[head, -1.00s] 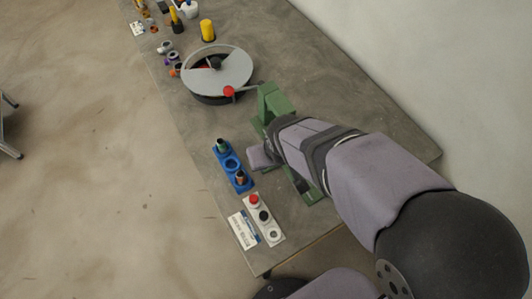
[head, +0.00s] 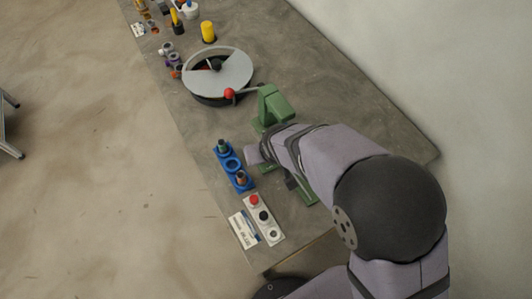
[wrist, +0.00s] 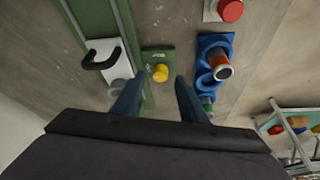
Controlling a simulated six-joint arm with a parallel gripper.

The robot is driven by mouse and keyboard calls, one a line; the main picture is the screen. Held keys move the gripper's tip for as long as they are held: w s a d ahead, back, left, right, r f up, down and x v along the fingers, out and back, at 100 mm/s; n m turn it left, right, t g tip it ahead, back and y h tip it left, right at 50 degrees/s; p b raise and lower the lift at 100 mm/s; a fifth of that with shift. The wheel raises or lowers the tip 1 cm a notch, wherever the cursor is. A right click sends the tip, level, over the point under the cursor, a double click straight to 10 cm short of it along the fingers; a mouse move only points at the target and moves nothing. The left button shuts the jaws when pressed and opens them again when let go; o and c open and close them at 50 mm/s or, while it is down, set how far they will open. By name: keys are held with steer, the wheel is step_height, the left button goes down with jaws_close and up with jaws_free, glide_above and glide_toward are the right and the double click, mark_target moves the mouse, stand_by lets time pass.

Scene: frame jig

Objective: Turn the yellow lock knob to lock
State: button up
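The yellow lock knob (wrist: 160,73) is a small round knob on a green plate (wrist: 158,53) with a pale marking, in the wrist view. My gripper (wrist: 158,82) is open, with its two dark fingers apart on either side of the knob in the picture. I see no contact, and the gap in depth between fingertips and knob cannot be told. In the head view my arm hides the knob and the fingers.
A green rail fixture (wrist: 95,20) with a white block and black handle (wrist: 101,57) lies left of the knob. A blue holder (wrist: 212,46) with cylinders stands right. A red button (wrist: 230,10) is beyond. A round turntable (head: 217,76) stands farther along the bench.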

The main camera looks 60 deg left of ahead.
steer(key=shift+x, duration=0.75)
steer(key=shift+c, duration=0.6)
jaws_close()
